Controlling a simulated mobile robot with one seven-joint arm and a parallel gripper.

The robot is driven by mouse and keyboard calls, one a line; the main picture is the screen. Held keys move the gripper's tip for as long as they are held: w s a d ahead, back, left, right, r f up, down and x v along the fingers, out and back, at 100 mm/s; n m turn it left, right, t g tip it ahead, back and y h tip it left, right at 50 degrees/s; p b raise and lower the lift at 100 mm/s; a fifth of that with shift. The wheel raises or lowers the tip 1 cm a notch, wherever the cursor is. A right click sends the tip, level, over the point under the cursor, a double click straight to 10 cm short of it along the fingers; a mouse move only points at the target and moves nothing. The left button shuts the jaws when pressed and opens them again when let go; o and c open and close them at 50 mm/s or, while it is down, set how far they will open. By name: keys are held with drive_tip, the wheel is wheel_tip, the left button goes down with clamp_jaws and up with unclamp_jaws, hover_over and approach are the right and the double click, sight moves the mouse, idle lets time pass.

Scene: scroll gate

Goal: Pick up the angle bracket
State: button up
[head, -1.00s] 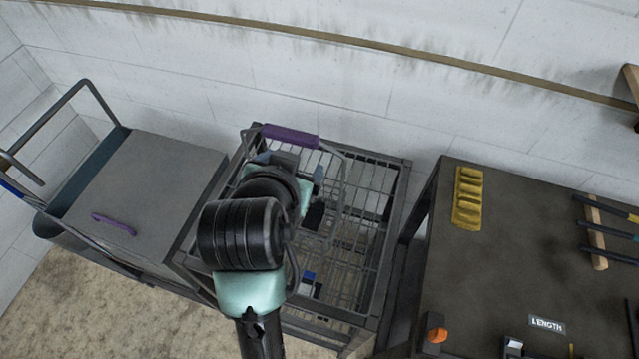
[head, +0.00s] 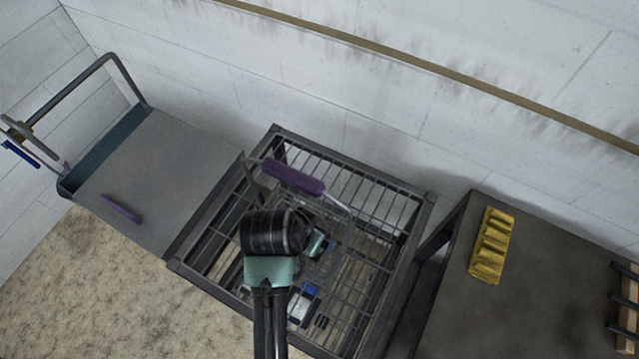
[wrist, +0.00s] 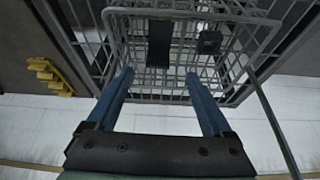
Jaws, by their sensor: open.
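I cannot clearly make out the angle bracket. A dark flat piece (wrist: 159,43) shows ahead of my fingers at the wire basket in the wrist view, with a smaller dark piece (wrist: 209,42) to its right; I cannot tell whether either is the bracket. My gripper (wrist: 158,73) is open, its two blue fingers apart with nothing held between them. In the head view my wrist hides most of the gripper, over the wire basket (head: 345,225) with the purple handle (head: 292,177).
A blue-and-white item (head: 303,302) lies low inside the dark wire rack (head: 415,225). A grey platform trolley (head: 165,180) with a purple bar (head: 121,208) stands left. A dark table (head: 450,300) with a yellow holder (head: 491,245) stands right. The wall is behind.

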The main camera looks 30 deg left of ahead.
drive_tip(key=shift+w+p+x, duration=0.2)
drive_tip(key=shift+p+x, duration=0.25)
drive_tip(key=shift+x, duration=1.4)
drive_tip(key=shift+w+p+x, duration=0.15)
drive_tip(key=shift+p+x, duration=0.25)
drive_tip(key=shift+x, duration=1.45)
drive_tip(key=shift+d+r, duration=0.15)
drive_tip(key=shift+r, duration=0.05)
clamp_jaws()
